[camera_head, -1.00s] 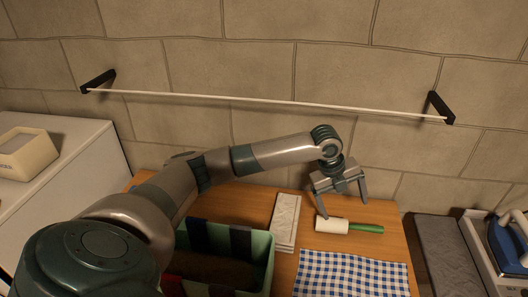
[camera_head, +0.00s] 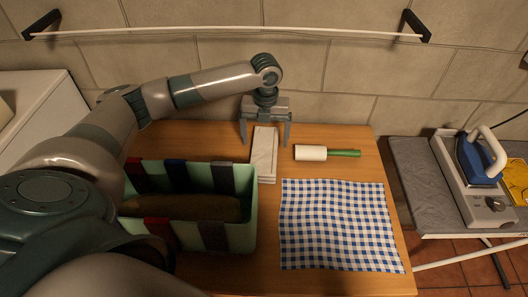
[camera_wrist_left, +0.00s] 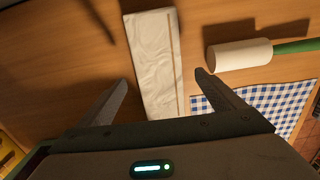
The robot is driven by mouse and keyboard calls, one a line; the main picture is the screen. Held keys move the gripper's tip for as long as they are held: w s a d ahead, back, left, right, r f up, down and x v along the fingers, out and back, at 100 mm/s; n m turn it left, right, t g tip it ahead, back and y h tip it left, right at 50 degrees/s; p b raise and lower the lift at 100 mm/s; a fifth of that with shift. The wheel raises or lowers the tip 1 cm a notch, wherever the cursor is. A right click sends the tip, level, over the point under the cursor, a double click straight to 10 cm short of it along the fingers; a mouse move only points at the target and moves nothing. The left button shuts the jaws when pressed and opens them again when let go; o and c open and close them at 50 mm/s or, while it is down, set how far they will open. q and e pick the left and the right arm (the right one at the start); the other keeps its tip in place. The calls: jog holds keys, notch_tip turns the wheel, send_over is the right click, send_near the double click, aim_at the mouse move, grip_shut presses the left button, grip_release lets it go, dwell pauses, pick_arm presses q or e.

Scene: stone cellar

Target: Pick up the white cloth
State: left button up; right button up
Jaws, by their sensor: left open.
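The white cloth (camera_head: 264,158) lies folded into a long narrow rectangle on the wooden table, between the green bin and the lint roller. It also shows in the left wrist view (camera_wrist_left: 152,58), pale with faint wrinkles and a folded edge along its right side. My left gripper (camera_head: 265,143) is open and empty, pointing down above the far part of the cloth. In the left wrist view its fingers (camera_wrist_left: 160,80) are spread to either side of the cloth. I cannot tell the exact height of the fingertips above the table. My right gripper is not in view.
A green bin (camera_head: 248,228) with dark, red and blue straps stands left of the cloth. A lint roller (camera_head: 312,153) and a blue checked cloth (camera_head: 338,225) lie to the right. An iron (camera_head: 478,158) stands beyond the table. A white rail (camera_head: 225,29) spans the wall.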

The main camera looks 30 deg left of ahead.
aim_at(264, 149)
pick_arm(q)
jog(key=shift+f, duration=0.3)
jog(key=shift+s+f+p, duration=0.15)
jog(key=shift+f+p, duration=0.35)
jog(key=shift+p, duration=0.1)
notch_tip(264, 149, down, 3)
jog(key=shift+s+p, duration=0.1)
jog(key=shift+p, duration=0.65)
jog(key=shift+f, duration=0.55)
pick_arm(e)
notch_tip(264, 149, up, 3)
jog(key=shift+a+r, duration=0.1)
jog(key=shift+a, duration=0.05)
pick_arm(q)
jog(key=c, duration=1.3)
jog(key=shift+c, duration=0.3)
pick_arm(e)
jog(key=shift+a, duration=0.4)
